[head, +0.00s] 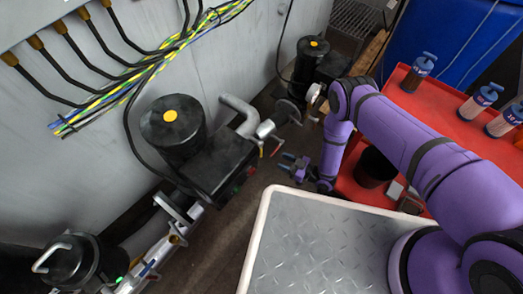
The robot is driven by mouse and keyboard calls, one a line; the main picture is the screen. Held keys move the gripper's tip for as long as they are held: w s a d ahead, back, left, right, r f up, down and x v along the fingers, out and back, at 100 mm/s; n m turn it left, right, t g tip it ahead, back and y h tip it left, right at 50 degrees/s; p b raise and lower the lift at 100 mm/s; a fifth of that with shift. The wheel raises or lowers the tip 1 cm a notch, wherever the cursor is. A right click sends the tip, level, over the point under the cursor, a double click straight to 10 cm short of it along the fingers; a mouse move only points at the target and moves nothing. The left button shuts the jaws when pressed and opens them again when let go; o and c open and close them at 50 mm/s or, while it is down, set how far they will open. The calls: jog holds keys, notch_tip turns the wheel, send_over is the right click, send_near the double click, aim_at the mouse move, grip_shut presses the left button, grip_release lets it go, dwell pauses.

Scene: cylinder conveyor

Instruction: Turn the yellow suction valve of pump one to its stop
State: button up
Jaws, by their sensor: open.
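A black pump (172,125) with a yellow dot on top stands against the grey wall, left of centre. A second black pump (313,45) with a yellow dot stands farther back. I cannot tell which is pump one.
A red table (444,104) with several bottles (478,102) and a dark cup (374,166) is at right. A blue barrel (450,35) stands behind. Cables (110,92) run along the wall. More pipework with a black vessel (75,262) is at lower left.

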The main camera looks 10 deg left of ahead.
aim_at(261, 152)
jog(key=a, duration=0.3)
jog(key=w+a, duration=0.1)
jog(key=a, duration=0.3)
jog(key=w+a, duration=0.1)
jog(key=a, duration=0.2)
jog(key=shift+a, duration=0.3)
jog(key=shift+c, duration=0.2)
grip_shut()
